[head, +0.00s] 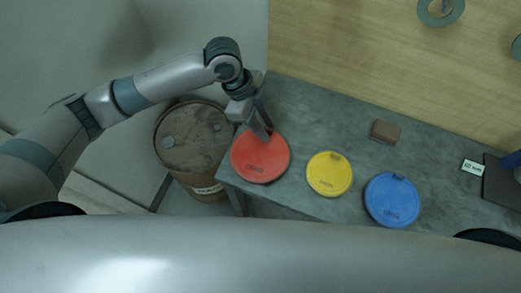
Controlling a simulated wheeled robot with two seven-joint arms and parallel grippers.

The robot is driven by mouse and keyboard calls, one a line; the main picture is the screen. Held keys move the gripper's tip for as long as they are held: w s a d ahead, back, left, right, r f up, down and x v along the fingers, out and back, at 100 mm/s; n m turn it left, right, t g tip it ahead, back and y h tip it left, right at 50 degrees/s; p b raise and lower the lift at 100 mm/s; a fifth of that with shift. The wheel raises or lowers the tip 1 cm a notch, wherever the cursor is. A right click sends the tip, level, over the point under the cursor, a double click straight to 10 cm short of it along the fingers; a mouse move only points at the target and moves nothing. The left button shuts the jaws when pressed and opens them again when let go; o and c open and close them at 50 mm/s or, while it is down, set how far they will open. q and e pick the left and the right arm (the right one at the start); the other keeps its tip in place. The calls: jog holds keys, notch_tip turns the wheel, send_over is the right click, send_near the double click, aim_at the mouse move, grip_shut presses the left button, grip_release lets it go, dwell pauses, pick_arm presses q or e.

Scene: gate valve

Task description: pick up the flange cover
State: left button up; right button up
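Three round flange covers lie flat on a grey table (330,108). The red cover (258,160) is at the left, by the table's left corner. The yellow cover (329,174) is in the middle and the blue cover (391,202) is at the right. Each has small dark print near its lower rim. My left gripper (262,132) points down at the upper edge of the red cover and overlaps it in the picture. Its fingers look close together; I cannot tell whether they touch or grip the cover. My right gripper is not in view.
A small brown block (385,131) lies behind the yellow and blue covers. A white label card (472,167) and a dark flat object (502,182) are at the right. A rusty barrel (192,145) stands left of the table. A wooden wall (360,60) rises behind.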

pick_arm(q)
grip_shut()
jog(key=shift+r, duration=0.1)
jog(key=shift+r+b, duration=0.45)
jog(key=shift+r, duration=0.1)
notch_tip(320, 180, up, 2)
jog(key=shift+r+b, duration=0.15)
jog(key=shift+b, duration=0.45)
jog(key=w+d+r+b, duration=0.2)
jog(key=d+r+b, duration=0.2)
jog(key=d+r, duration=0.3)
jog(key=d, duration=0.4)
jog(key=shift+w+d+r, duration=0.2)
jog(key=shift+d+r, duration=0.05)
